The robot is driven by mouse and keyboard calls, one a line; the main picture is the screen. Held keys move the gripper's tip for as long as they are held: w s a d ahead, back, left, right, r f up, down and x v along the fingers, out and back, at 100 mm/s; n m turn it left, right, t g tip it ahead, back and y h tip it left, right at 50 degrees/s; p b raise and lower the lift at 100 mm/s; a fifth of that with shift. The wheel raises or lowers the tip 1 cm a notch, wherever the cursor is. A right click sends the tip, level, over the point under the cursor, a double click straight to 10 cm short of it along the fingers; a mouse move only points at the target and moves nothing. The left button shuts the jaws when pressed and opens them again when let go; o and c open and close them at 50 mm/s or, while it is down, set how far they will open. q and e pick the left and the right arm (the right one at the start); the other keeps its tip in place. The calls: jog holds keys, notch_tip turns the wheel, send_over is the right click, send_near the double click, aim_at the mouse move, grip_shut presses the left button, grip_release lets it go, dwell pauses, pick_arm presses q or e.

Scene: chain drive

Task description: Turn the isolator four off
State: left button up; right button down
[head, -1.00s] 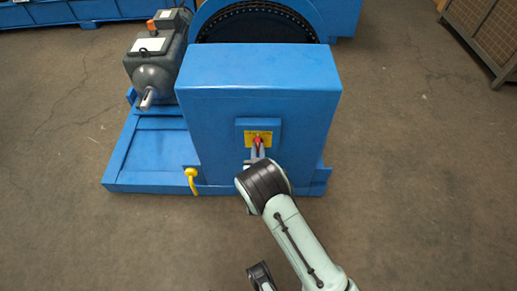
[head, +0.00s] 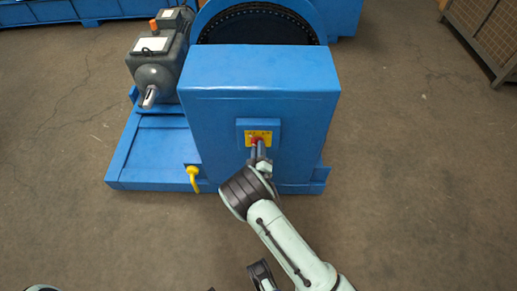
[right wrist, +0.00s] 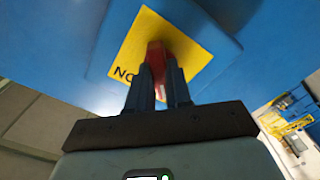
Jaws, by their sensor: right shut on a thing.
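The isolator's red handle (head: 255,141) sits on a yellow plate (head: 268,136) on the front of the blue housing (head: 220,125). In the right wrist view the red handle (right wrist: 156,58) stands out from the yellow plate (right wrist: 193,54), which bears partly hidden lettering. My right gripper (head: 257,148) is at the handle, and in the right wrist view its dark fingers (right wrist: 160,75) are shut on it. The fingers hide much of the handle.
A grey motor (head: 160,66) with a bare shaft stands on the blue base (head: 145,160) at the left. A yellow hook-shaped part (head: 193,177) sticks out at the base's front. A mesh crate (head: 490,35) stands at the far right. The floor on the right is clear.

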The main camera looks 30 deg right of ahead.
dwell(0.5)
jog(key=c, duration=1)
grip_release()
jog(key=shift+c, duration=0.2)
pick_arm(q)
jog(key=s+r+p, duration=0.1)
jog(key=s+d+r+g, duration=0.1)
jog(key=shift+s+d+r+h+p, duration=0.2)
jog(key=shift+s+h+p, duration=0.1)
jog(key=shift+s+p, duration=0.1)
pick_arm(e)
jog(key=v, duration=1.3)
jog(key=shift+s+a, duration=0.15)
jog(key=shift+f, duration=0.1)
